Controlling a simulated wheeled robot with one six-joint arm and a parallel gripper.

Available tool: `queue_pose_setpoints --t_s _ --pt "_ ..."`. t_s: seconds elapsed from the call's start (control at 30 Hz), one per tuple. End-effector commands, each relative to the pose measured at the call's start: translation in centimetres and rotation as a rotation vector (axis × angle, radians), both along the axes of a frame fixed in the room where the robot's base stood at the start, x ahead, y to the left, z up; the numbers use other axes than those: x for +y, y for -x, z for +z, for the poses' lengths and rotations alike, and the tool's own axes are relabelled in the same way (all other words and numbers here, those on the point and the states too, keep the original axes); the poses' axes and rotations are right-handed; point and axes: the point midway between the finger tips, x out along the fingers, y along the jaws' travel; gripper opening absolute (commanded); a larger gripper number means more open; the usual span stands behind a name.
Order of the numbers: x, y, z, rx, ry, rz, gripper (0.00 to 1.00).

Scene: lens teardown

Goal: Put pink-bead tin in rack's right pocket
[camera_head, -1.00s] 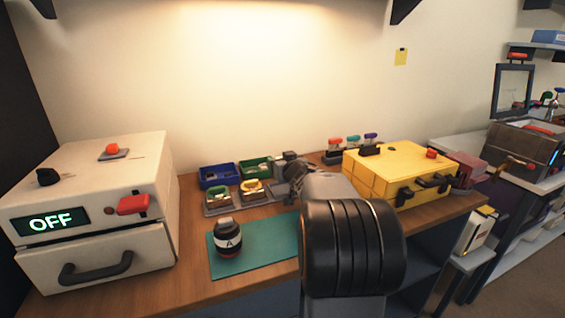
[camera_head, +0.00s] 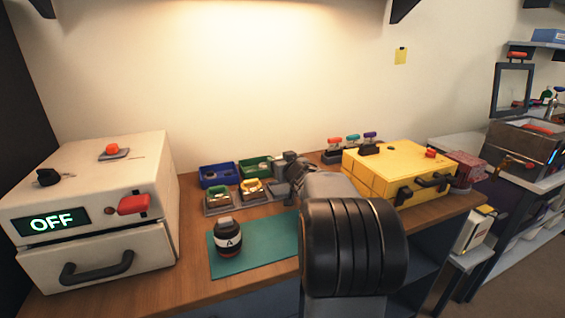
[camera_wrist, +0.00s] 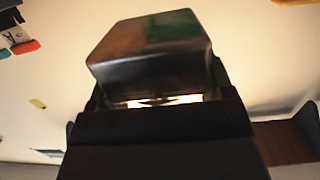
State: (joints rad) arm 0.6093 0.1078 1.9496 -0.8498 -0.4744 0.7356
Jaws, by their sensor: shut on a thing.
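A shiny metal box-shaped thing, which looks like the tin (camera_wrist: 150,42), fills the upper middle of the wrist view. My gripper (camera_wrist: 155,100) is shut on it. No pink bead shows on the visible faces. In the head view my gripper (camera_head: 282,186) is just right of the grey rack (camera_head: 212,212), partly hidden by my arm. The rack holds a tin with a green top (camera_head: 217,199) at left and one with a yellow top (camera_head: 251,188) beside it. The right pocket is mostly hidden by my gripper, and I cannot tell whether the held tin touches it.
Blue (camera_head: 216,180) and green (camera_head: 255,172) bins stand behind the rack. A black jar (camera_head: 228,238) marked A stands on the teal mat (camera_head: 265,252) in front. A white drawer machine (camera_head: 95,215) is at left, a yellow case (camera_head: 400,172) at right.

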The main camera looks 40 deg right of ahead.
Motion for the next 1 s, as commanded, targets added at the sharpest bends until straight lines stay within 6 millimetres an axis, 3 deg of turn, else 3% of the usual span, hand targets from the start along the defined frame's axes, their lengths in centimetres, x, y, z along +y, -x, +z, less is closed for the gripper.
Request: queue_pose_setpoints --t_s 0.77,0.8,1.0 --pt "0.0 0.0 -1.6 0.001 -0.001 0.000 0.51" --pt "0.0 0.0 -1.6 0.001 -0.001 0.000 0.75" --pt "0.0 0.0 -1.6 0.003 -0.003 0.000 0.94"
